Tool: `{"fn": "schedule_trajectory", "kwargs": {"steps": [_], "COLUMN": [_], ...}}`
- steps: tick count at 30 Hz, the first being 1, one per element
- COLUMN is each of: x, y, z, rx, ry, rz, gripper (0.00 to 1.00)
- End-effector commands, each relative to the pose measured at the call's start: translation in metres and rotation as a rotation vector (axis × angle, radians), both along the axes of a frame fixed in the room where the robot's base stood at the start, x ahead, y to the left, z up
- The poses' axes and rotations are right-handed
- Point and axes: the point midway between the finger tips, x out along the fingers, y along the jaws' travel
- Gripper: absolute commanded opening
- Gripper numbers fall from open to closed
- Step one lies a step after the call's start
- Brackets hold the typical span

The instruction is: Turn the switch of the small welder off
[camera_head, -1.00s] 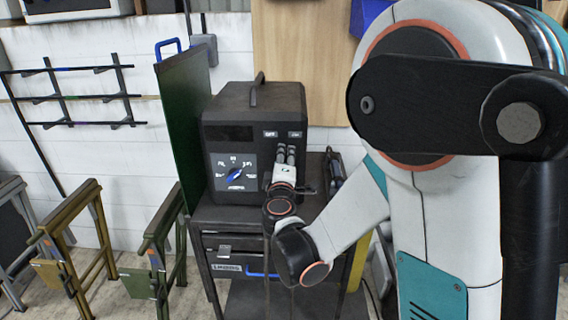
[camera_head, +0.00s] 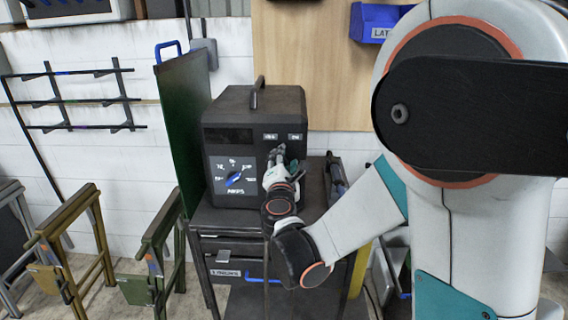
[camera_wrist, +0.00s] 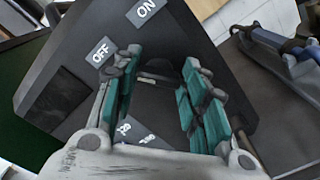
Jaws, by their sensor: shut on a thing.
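The small welder (camera_head: 228,107) is a dark box with a handle on top, standing on a dark cart. Its front has an OFF label (camera_wrist: 101,53), an ON label (camera_wrist: 146,11) and a dial (camera_head: 234,175) with a blue pointer. My gripper (camera_head: 279,152) is at the right part of the front, just below the labels.
A green panel (camera_head: 183,125) stands close on the left of the welder. The cart (camera_head: 318,200) carries a dark tool with a blue part on the right, seen in the wrist view (camera_wrist: 285,45). Yellow and green stands (camera_head: 160,250) are on the floor at left.

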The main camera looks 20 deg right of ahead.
Motion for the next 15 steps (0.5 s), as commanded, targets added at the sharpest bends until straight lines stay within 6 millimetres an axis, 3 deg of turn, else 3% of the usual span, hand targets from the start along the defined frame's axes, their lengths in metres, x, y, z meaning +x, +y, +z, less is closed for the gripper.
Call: {"fn": "schedule_trajectory", "kwargs": {"steps": [15], "x": [-0.0004], "y": [0.0006], "z": [-0.0006], "rx": [-0.080], "ry": [0.027], "rz": [0.001], "gripper": [0.16]}}
